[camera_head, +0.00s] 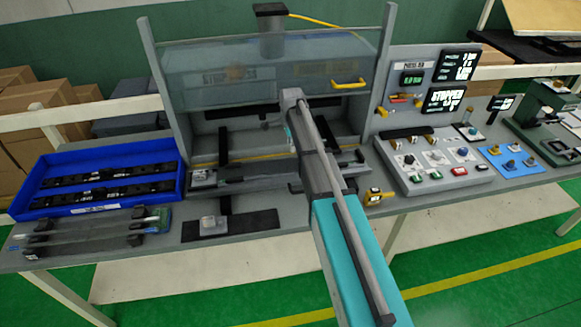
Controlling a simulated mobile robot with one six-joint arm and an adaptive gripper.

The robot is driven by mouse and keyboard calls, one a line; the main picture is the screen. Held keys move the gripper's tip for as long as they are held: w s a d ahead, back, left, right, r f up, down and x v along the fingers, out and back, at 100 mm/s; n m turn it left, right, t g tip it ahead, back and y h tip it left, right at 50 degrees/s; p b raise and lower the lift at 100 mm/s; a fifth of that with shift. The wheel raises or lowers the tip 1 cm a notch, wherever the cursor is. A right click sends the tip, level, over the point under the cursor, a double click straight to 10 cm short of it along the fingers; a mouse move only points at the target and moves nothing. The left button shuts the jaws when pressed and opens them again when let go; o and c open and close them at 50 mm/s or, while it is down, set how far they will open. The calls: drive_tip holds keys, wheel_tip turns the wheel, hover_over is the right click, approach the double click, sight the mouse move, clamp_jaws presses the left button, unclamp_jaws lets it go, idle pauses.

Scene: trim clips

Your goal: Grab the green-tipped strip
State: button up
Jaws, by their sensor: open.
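Two long thin strips lie side by side across dark holders on a low rack at the front left of the bench. The rear strip (95,227) is pale and seems to have a greenish right end. The front strip (90,249) is greyer, and its tip colours are too small to tell. My arm reaches from the bottom up to the press at the middle, well right of the strips. My gripper is not clearly seen; it seems hidden behind my arm.
A blue tray (40,207) with two dark trim pieces stands behind the strips. The press (160,90) has a raised clear guard with a yellow handle. A button panel (435,180), a blue plate (493,150) and a small yellow item (376,196) are on the right.

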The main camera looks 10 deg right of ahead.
drive_tip(key=shift+w+r, duration=0.15)
drive_tip(key=shift+w, duration=0.1)
drive_tip(key=b, duration=0.9)
hover_over(292, 171)
drive_tip(key=f, duration=0.8)
drive_tip(key=shift+a+f, duration=0.2)
drive_tip(key=shift+f, duration=0.15)
drive_tip(key=shift+f, duration=0.1)
drive_tip(key=shift+d+f+b, duration=0.1)
drive_tip(key=shift+f+b, duration=2.35)
drive_tip(key=shift+f, duration=0.05)
drive_tip(key=shift+c, duration=0.3)
clamp_jaws()
